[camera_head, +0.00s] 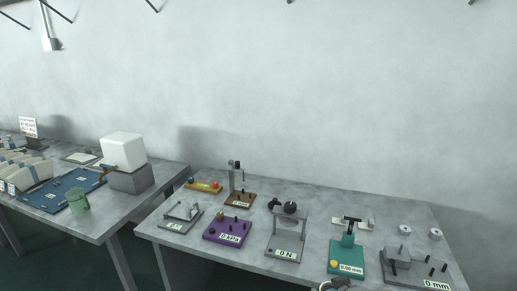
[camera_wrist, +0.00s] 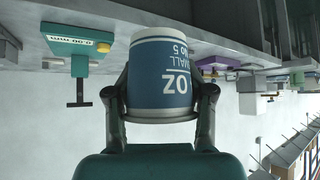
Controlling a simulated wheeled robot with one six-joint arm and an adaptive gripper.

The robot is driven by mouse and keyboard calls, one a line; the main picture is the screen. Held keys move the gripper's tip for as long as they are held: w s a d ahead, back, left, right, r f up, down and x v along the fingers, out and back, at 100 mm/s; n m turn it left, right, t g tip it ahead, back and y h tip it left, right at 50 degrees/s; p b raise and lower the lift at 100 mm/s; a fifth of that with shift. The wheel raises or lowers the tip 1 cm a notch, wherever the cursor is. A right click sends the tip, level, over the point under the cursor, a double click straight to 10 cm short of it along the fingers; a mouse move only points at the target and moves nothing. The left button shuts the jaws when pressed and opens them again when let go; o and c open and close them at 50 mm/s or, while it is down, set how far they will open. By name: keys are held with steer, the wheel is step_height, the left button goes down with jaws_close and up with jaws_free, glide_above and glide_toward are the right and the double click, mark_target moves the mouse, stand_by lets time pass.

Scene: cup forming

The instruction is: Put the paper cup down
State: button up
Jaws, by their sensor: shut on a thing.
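The paper cup (camera_wrist: 160,70) is blue with a white band and white lettering, and fills the middle of the wrist view. My gripper (camera_wrist: 161,95) is shut on it, with one dark finger on each side. The wrist picture is upside down, with the grey tabletop (camera_wrist: 226,46) along its top. The cup's white-banded end is close to that tabletop; I cannot tell whether it touches. The cup is not clear in the head view, where only a small part of my arm shows at the bottom edge.
A teal gauge reading 0.00 mm (camera_head: 345,258) stands near the cup and also shows in the wrist view (camera_wrist: 75,44). A grey 0 mm fixture (camera_head: 405,268), a 0 N stand (camera_head: 287,235) and a purple 0 kPa device (camera_head: 228,230) share the right table.

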steer(key=s+f+m+h, duration=0.1)
steer(key=s+f, duration=0.2)
steer(key=f, duration=1)
steer(key=s+f+m+h, duration=0.1)
steer(key=s+f, duration=0.3)
steer(key=f, duration=1)
steer(key=shift+s+d+m, duration=0.3)
steer(key=shift+d+m, duration=0.1)
steer(key=shift+m, duration=0.1)
steer(key=shift+f, duration=0.1)
